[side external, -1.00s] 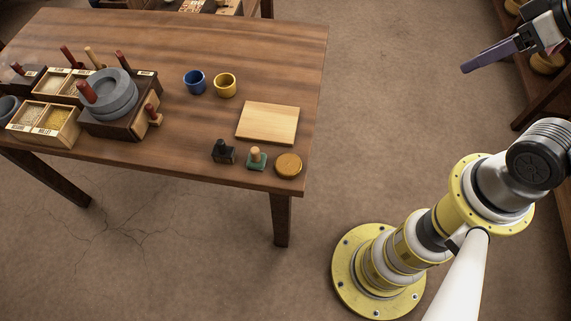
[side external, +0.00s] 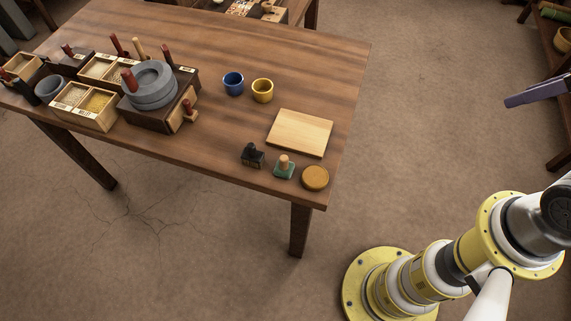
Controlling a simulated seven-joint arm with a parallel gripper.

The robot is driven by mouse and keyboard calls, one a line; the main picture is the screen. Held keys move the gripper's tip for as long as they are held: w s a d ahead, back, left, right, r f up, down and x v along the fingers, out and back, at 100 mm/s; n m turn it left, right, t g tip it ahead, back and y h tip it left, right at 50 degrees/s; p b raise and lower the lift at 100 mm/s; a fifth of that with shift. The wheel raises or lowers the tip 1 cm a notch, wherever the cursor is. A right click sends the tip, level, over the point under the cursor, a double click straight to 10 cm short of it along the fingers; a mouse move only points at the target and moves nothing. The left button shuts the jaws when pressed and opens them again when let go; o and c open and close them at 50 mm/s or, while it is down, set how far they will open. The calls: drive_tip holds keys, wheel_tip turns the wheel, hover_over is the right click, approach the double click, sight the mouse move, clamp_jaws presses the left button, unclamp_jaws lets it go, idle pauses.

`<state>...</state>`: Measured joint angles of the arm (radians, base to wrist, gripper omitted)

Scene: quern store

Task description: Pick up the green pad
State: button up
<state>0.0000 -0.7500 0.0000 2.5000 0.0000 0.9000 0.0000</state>
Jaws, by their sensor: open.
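The green pad (side external: 284,173) is a small green block with a tan wooden knob on top. It sits upright near the front right edge of the wooden table (side external: 215,155), between a black stamp-like block (side external: 253,157) and a round orange-brown disc (side external: 315,178). My gripper (side external: 535,94) shows only as long purple fingers at the right edge of the picture; the rest is cut off. It is open, well to the right of the table, and apart from the pad. Nothing shows between the fingers.
A pale wooden board (side external: 301,133) lies behind the pad. A blue cup (side external: 233,83) and a yellow cup (side external: 262,90) stand farther back. A grey stone quern (side external: 153,84) and grain boxes (side external: 86,105) fill the left.

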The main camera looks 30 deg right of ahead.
drive_tip(key=shift+o, duration=0.2)
drive_tip(key=o, duration=0.7)
drive_tip(key=shift+c, duration=0.2)
